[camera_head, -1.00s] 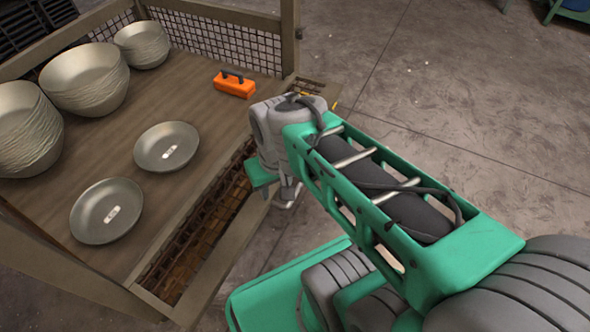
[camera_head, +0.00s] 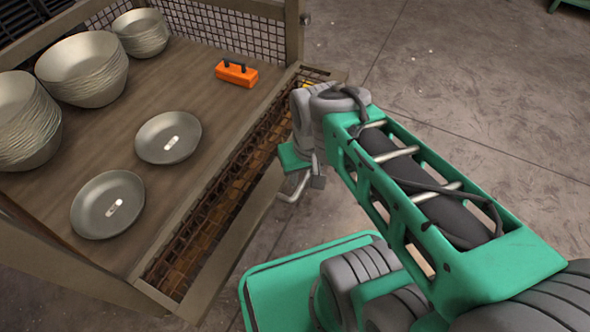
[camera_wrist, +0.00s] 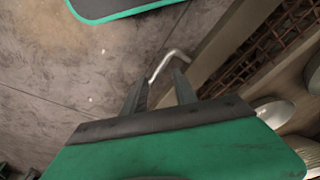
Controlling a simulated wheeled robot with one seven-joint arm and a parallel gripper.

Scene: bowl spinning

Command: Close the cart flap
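The cart flap (camera_head: 206,300) is a brown-framed mesh panel along the cart's near right edge, sloping outward with its inside showing. Its frame and mesh also show at the right of the wrist view (camera_wrist: 217,50). My gripper (camera_head: 312,184) is just outside the flap's outer edge, partly hidden by my own wrist. In the wrist view my gripper (camera_wrist: 161,77) has its two fingers apart. A bent metal rod (camera_wrist: 166,60), like a handle, lies just beyond the fingertips; it shows in the head view too (camera_head: 296,190). I cannot tell whether the fingers touch it.
The wooden cart deck (camera_head: 180,90) holds stacked bowls (camera_head: 85,68), two single bowls (camera_head: 168,137) (camera_head: 107,205) and an orange toolbox-like object (camera_head: 236,73). A mesh side wall (camera_head: 235,33) stands at the back. The concrete floor (camera_head: 470,90) to the right is clear.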

